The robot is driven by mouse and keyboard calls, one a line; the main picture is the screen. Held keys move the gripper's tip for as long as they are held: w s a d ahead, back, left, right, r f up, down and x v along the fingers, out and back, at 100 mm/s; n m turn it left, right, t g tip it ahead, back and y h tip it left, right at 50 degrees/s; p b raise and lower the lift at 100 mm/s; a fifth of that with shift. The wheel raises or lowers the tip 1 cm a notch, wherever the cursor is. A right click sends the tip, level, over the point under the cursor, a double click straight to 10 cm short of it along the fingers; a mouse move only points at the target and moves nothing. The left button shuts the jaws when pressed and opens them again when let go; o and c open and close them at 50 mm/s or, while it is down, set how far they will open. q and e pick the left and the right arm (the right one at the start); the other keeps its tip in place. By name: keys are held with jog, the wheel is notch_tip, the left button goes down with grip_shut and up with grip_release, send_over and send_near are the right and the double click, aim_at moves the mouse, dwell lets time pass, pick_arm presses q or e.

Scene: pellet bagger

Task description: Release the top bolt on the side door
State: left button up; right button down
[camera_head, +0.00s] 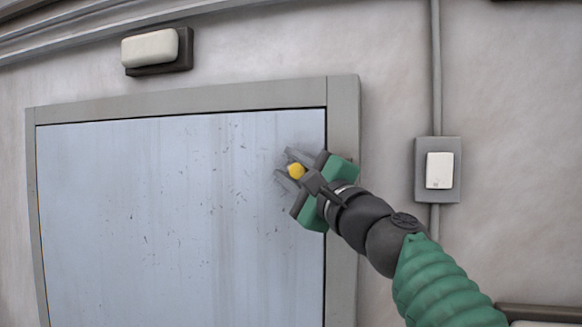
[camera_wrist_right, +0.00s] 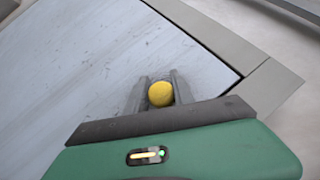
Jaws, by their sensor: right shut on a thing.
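The side door (camera_head: 150,220) is a pale blue-grey panel set in a grey frame, and it looks shut. A round yellow knob (camera_head: 296,171), which appears to be the top bolt's knob, is near the door's upper right edge. My right gripper (camera_head: 290,168) is at the knob, with its two grey fingers on either side of it. In the right wrist view the yellow knob (camera_wrist_right: 161,94) sits between the fingers, which are shut on it. The rest of the bolt is hidden by the gripper. My left gripper is not in view.
A white switch (camera_head: 440,170) on a grey plate is on the wall right of the door, with a conduit (camera_head: 437,70) above it. A white lamp (camera_head: 151,49) is on the wall above the door. A ledge (camera_head: 540,312) shows at the bottom right.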

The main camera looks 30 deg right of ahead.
jog(key=shift+s+r, duration=0.2)
jog(key=shift+r, duration=0.15)
dwell(0.5)
jog(key=w+a, duration=0.3)
jog(key=shift+w, duration=0.25)
jog(key=c, duration=1.3)
grip_release()
jog(key=shift+o, duration=0.7)
jog(key=shift+w+a+f, duration=0.1)
jog(key=shift+w+a, duration=0.05)
jog(key=shift+a+f, duration=0.1)
jog(key=shift+a, duration=0.15)
jog(key=b+v, duration=1.4)
jog(key=v, duration=0.2)
jog(key=shift+s, duration=0.4)
